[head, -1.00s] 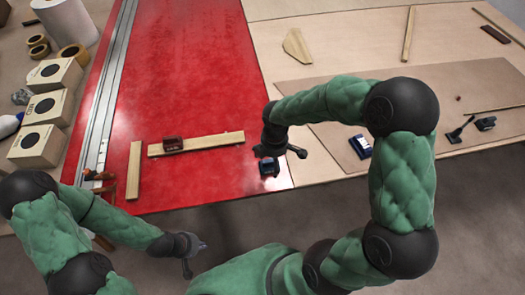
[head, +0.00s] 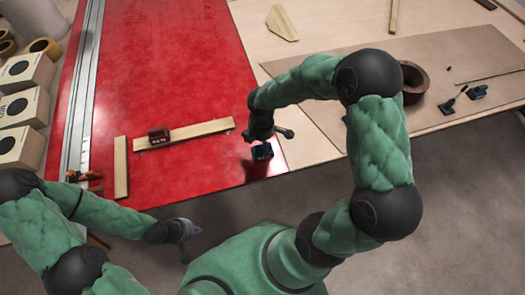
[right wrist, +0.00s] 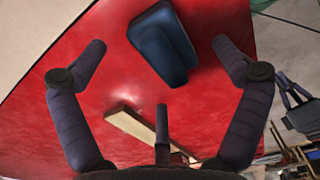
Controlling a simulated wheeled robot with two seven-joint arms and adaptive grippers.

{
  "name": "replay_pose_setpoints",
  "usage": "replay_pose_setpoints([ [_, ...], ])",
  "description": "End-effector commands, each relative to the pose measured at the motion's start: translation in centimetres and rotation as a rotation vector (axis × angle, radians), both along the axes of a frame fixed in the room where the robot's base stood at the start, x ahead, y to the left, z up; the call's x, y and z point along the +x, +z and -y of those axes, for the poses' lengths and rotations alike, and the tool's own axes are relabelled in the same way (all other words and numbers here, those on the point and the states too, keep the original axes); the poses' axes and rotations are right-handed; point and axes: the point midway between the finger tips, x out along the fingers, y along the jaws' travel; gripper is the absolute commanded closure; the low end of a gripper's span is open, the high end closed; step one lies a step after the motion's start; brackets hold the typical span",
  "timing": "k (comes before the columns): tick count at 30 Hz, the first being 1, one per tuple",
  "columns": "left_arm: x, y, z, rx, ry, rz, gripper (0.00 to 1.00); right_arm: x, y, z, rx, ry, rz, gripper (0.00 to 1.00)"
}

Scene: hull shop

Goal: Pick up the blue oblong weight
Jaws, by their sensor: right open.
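The blue oblong weight (head: 262,152) lies on the red surface near its front right corner. It also shows in the right wrist view (right wrist: 160,45), at the top middle, resting on the red surface. My right gripper (head: 270,137) is above the weight in the head view and partly covers it. In the right wrist view its fingers are wide apart, one on each side of the weight, not touching it. My left gripper (head: 188,240) hangs low in front of the table with its fingers apart, holding nothing.
A wooden strip (head: 210,129) with a dark red block (head: 158,135) on it lies left of the weight. A shorter strip (head: 121,168) lies further left. A metal rail (head: 82,90) runs along the left. A dark red ring (head: 414,78) is behind my right arm.

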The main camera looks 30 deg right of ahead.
Motion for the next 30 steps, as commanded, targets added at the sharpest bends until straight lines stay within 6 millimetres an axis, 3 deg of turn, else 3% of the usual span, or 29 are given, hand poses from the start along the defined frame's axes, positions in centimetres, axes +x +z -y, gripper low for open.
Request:
replay_pose_setpoints([
  [6,0.0,-1.8,0.0,0.000,0.000,0.000,1.00,0.2,-3.4,0.3,0.001,0.000,-0.003,0.03],
  [14,0.0,-1.7,0.0,0.000,0.000,0.000,1.00,0.2,-3.7,0.3,0.000,0.000,-0.001,0.03],
  [17,0.0,-1.7,0.0,0.000,0.000,0.000,1.00,0.2,-3.7,0.3,0.000,0.000,-0.001,0.25],
  [24,0.0,-1.7,0.0,0.000,0.000,0.000,1.00,0.2,-3.7,0.2,0.000,0.000,-0.001,0.90],
  [30,0.0,-1.7,0.0,0.000,0.000,0.000,1.00,0.3,-3.6,0.3,0.001,-0.001,0.002,0.90],
])
